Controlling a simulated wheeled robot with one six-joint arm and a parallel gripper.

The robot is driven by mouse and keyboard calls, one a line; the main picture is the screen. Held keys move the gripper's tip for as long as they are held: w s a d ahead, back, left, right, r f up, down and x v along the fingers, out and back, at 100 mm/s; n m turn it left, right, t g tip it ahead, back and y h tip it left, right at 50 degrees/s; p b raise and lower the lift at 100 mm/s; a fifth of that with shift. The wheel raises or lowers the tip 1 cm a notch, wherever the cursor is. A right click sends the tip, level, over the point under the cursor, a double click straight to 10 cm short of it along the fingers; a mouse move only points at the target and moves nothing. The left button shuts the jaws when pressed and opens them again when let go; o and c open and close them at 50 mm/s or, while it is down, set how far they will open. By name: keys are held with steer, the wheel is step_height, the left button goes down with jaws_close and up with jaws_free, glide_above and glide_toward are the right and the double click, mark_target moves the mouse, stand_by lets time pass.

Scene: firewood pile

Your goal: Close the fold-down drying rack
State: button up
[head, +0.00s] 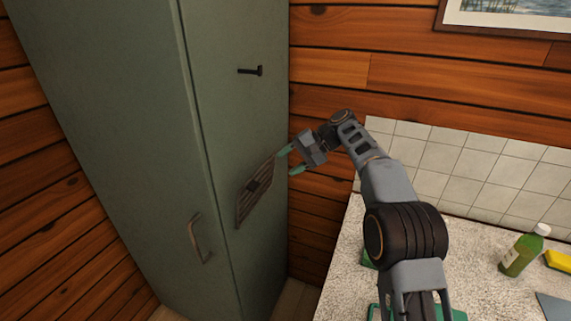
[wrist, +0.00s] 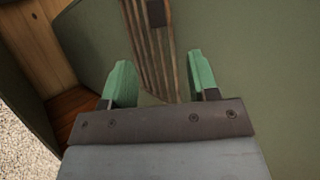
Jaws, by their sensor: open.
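The drying rack (head: 262,178) is a brown slatted panel with a small dark block in its middle, at the narrower face of the tall green cabinet. I cannot tell whether it lies flat on that face or stands out from it. My gripper (head: 290,160) is open and empty, just right of the rack's right edge, with green fingers pointing at it. In the wrist view the rack's slats (wrist: 151,62) show between and beyond the two fingers (wrist: 162,75). No contact is visible.
The green cabinet (head: 110,100) has a curved handle (head: 199,240) lower left and a dark peg (head: 252,71) above the rack. A speckled counter (head: 480,270) on the right holds a green bottle (head: 523,252) and a yellow sponge (head: 558,261). Plank walls stand behind.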

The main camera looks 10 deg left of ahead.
mark_target(257, 187)
steer(key=shift+c, duration=0.2)
